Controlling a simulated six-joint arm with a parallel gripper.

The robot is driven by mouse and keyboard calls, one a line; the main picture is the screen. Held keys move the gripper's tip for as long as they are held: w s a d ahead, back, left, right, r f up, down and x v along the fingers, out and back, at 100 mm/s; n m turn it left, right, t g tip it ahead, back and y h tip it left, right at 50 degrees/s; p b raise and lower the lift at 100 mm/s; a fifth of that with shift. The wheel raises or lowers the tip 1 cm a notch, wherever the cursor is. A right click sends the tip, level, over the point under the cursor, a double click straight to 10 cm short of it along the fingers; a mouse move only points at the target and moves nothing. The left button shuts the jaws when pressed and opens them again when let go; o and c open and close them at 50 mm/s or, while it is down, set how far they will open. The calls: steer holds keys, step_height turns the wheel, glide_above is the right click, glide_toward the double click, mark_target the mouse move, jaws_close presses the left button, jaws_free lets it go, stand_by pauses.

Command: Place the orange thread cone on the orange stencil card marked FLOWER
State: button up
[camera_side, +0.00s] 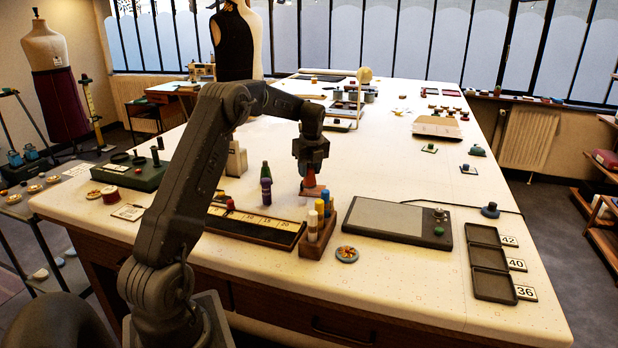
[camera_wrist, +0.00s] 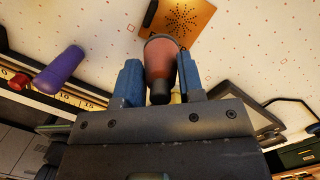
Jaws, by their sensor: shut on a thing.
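The orange thread cone (camera_wrist: 161,58) is held between the two blue fingers of my gripper (camera_wrist: 158,66) in the wrist view. In the side view my gripper (camera_side: 310,166) points down with the cone (camera_side: 309,181) beneath it. The orange stencil card (camera_wrist: 181,18) lies flat on the table and bears a flower pattern of dark dots. The cone's wide end overlaps the card's near edge in the wrist view. The card (camera_side: 315,191) shows partly below the cone in the side view. I cannot tell whether the cone touches it.
A flat grey tablet (camera_side: 397,220) lies to the right. Behind the card the table is mostly clear.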

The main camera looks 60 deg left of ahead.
mark_target(309, 177)
steer(key=shift+f, duration=1.4)
steer(key=shift+f, duration=0.1)
steer(key=o, duration=0.9)
